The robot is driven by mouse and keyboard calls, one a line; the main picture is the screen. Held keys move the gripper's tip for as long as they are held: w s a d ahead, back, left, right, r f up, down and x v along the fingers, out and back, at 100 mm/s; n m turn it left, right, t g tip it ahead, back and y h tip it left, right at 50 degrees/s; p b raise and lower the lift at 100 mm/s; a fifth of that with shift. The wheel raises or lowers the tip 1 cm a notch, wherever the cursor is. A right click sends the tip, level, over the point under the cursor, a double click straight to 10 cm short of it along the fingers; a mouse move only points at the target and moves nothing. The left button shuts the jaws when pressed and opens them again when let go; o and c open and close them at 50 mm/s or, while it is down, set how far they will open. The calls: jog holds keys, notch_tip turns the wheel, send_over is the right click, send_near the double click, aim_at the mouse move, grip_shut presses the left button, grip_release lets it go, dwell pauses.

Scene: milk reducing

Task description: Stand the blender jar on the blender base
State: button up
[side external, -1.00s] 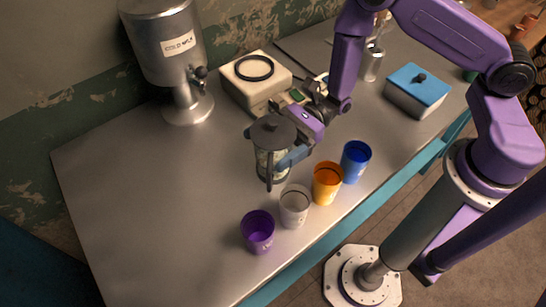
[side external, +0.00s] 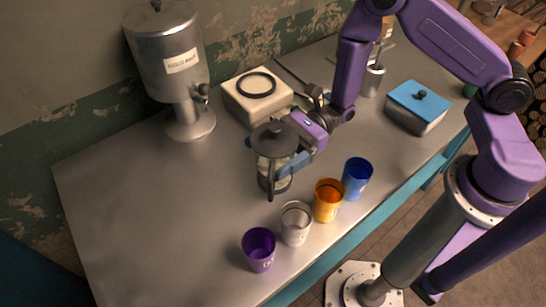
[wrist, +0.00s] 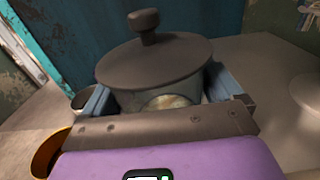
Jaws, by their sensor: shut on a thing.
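The blender jar (side external: 275,172) is a clear jar with a dark lid and a dark handle, upright over the middle of the table. My gripper (side external: 292,160) is shut on it from the right, with blue fingers on either side. In the wrist view the jar's lid and knob (wrist: 153,62) fill the middle, between the gripper's fingers (wrist: 165,100). The blender base (side external: 258,97) is a cream block with a black ring on top. It stands behind the jar, apart from it. I cannot tell whether the jar's bottom touches the table.
Purple (side external: 259,250), clear (side external: 296,224), orange (side external: 327,201) and blue (side external: 356,179) cups line the table's front edge. A steel milk dispenser (side external: 168,60) stands back left. A blue-lidded box (side external: 417,107) is at right. The table's left part is clear.

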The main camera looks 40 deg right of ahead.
aim_at(271, 126)
notch_tip(271, 126, up, 7)
jog(key=shift+f, duration=0.15)
jog(key=shift+w+r, duration=0.35)
jog(key=shift+w, duration=0.05)
jog(key=w+d+r+m+t+h, duration=0.3)
jog(key=w+d+m+t, duration=0.3)
jog(key=w, duration=0.6)
jog(key=w+d+r+m+t+h, duration=0.25)
jog(key=w+d+t, duration=0.45)
jog(key=w, duration=0.5)
notch_tip(271, 126, down, 8)
jog(key=shift+m, duration=0.35)
jog(key=shift+w+d, duration=0.1)
jog(key=o, duration=1.4)
jog(key=shift+f, duration=0.1)
